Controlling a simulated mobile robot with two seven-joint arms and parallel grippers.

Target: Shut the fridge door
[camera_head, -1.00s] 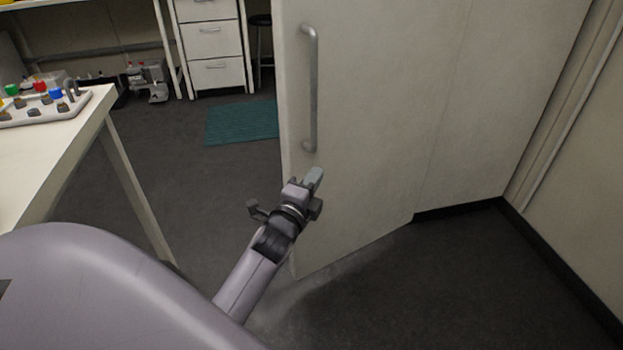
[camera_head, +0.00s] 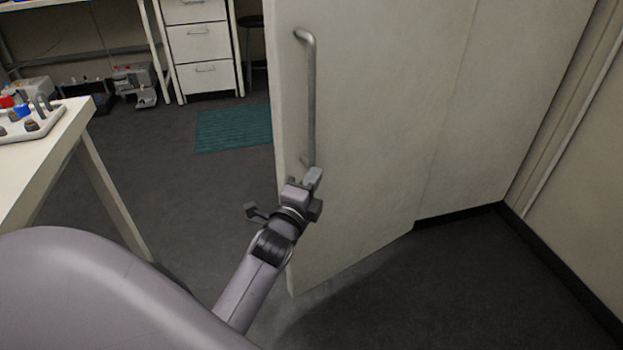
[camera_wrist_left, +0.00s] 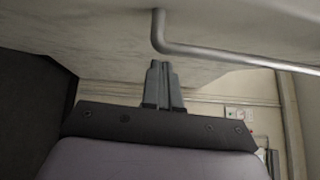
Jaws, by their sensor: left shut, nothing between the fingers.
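The fridge door (camera_head: 375,130) is a tall pale panel standing ajar, its free edge toward the left in the head view. A grey bar handle (camera_head: 311,100) runs upright near that edge. My left gripper (camera_head: 314,177) is shut and empty, at the lower end of the handle, close to the door face; I cannot tell whether it touches. In the left wrist view the closed fingers (camera_wrist_left: 160,78) point at the door surface (camera_wrist_left: 90,25), with the handle (camera_wrist_left: 220,52) passing beside them. My right gripper is out of view.
A white table (camera_head: 50,155) with a tray (camera_head: 40,130) of small items stands at the left. Drawers (camera_head: 203,45) and a teal mat (camera_head: 234,128) are behind. A wall (camera_head: 580,160) bounds the right. Dark floor is clear at lower right.

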